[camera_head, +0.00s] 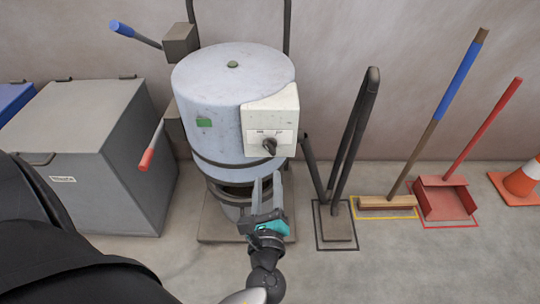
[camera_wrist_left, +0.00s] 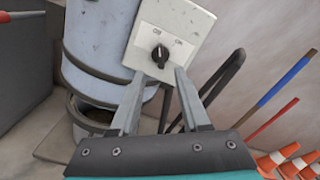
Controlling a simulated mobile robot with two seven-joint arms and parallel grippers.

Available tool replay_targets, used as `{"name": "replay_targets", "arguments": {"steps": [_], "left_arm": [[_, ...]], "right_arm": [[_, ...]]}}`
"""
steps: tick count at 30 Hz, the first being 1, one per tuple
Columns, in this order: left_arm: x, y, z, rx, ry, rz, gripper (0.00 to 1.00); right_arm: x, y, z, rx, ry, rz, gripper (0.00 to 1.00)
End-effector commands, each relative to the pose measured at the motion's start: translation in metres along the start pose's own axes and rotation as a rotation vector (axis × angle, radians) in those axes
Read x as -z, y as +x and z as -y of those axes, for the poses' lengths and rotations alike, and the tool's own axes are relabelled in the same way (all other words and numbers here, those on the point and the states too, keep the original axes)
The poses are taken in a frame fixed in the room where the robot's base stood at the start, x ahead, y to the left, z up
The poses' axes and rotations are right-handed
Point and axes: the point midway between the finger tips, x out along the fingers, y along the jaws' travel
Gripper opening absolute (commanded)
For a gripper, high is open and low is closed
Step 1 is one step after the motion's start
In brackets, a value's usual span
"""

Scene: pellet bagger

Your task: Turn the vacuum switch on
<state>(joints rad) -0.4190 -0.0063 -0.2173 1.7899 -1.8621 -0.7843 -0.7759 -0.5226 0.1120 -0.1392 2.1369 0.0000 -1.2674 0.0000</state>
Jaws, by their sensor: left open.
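The vacuum switch is a black rotary knob (camera_head: 269,146) on a pale switch box (camera_head: 272,116) on the front right of the grey-blue vacuum drum (camera_head: 215,85). In the left wrist view the knob (camera_wrist_left: 160,54) sits below the labels Off at left and On at right. My left gripper (camera_head: 267,178) is open and empty, just below the knob in the head view. In the wrist view its fingers (camera_wrist_left: 160,76) rise on either side below the knob, apparently not touching it. My right gripper is not in view.
A grey bin (camera_head: 95,150) stands left of the drum, with a red-handled lever (camera_head: 147,158) between them. A dark folded frame (camera_head: 352,135) stands at right. A broom (camera_head: 388,203), red dustpan (camera_head: 445,199) and orange cone (camera_head: 522,180) are farther right. The front floor is clear.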

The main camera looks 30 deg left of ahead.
Motion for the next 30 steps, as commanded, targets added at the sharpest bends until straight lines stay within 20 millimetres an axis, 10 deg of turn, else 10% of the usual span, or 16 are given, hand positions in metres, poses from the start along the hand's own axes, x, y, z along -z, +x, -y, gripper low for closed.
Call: {"name": "replay_targets", "arguments": {"steps": [13,30], "left_arm": [[0.001,0.086,-0.001,0.000,0.000,0.000,0.46],[0.001,0.099,-0.001,0.000,0.000,-0.002,0.37]], "right_arm": [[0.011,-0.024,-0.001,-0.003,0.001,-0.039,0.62],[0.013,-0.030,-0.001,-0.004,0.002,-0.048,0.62]]}}
